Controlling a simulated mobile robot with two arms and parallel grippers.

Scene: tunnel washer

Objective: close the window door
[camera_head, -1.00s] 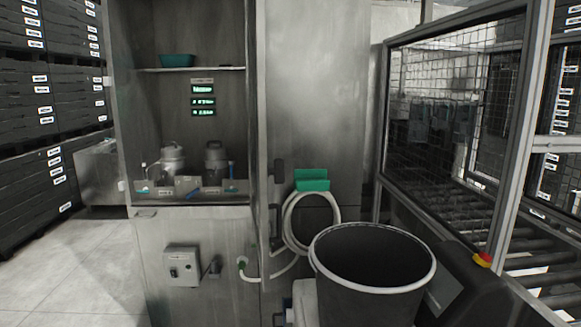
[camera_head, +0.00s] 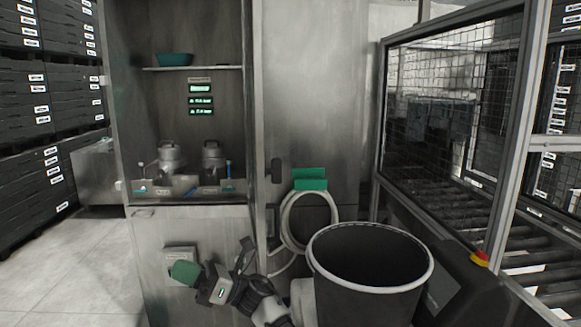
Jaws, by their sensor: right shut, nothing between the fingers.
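The tall steel cabinet (camera_head: 190,225) has an open upper compartment. A narrow upright panel (camera_head: 251,100) along the compartment's right side looks like the window door, swung open and seen nearly edge-on; its glass cannot be made out. A dark handle (camera_head: 277,171) shows just right of its lower end. My right gripper (camera_head: 186,272), with a green end, is shut and empty. It is low in front of the cabinet's lower panel, below the compartment and to the left of the handle. It covers part of the grey control box (camera_head: 180,252). My left gripper is not in view.
A dark bin with a pale rim (camera_head: 371,230) stands at the lower right, close to my right arm. A coiled hose (camera_head: 286,222) hangs on a green holder (camera_head: 310,179). A mesh-guarded roller conveyor is at the right. Floor (camera_head: 75,265) is clear at the left.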

